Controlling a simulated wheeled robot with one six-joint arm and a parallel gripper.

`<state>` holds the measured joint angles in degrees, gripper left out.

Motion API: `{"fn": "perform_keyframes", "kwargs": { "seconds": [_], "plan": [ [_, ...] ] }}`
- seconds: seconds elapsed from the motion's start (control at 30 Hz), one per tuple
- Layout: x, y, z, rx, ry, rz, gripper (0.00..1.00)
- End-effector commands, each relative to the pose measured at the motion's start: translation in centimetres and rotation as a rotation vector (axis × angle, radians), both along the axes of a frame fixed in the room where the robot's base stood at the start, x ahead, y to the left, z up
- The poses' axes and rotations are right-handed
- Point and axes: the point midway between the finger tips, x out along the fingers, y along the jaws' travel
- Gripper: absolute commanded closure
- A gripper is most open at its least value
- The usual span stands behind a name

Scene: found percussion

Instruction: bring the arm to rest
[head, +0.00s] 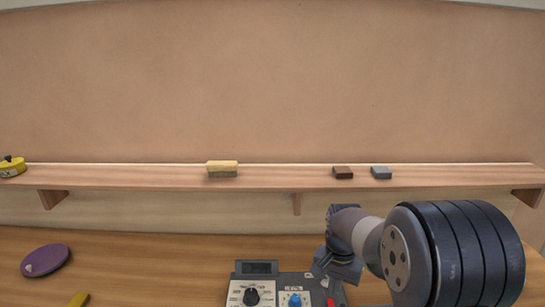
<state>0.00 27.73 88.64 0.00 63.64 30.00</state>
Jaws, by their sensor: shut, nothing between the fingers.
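My arm comes in from the right, with a large dark joint in front of the table. At its far end my gripper (332,288) points down, shut and empty. It is in front of the right part of a grey control box (270,291) with knobs at the bottom edge. I cannot tell whether the fingertips touch the box. The lower part of the box is cut off by the frame.
A wooden shelf (290,178) runs along the wall, bearing a yellow block (222,169), a brown block (343,172), a grey block (381,172) and a yellow round tin (12,167). A purple disc (46,260) and a yellow piece (78,300) lie left on the table.

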Motion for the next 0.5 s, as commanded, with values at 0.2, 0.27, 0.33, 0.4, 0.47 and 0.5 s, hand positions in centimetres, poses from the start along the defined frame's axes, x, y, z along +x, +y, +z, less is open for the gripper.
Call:
{"fn": "perform_keyframes", "kwargs": {
  "seconds": [0.2,0.27,0.33,0.4,0.47,0.5],
  "plan": [
    [0.0,0.0,3.2,0.0,-0.001,0.0,1.0],
    [0.0,0.0,3.7,0.0,0.0,0.0,1.0],
    [0.0,0.0,4.1,0.0,0.0,0.0,1.0],
    [0.0,0.0,4.3,0.0,0.0,0.0,1.0],
    [0.0,0.0,4.4,0.0,0.0,0.0,1.0],
    [0.0,0.0,4.4,0.0,0.0,0.0,1.0]
  ]
}}
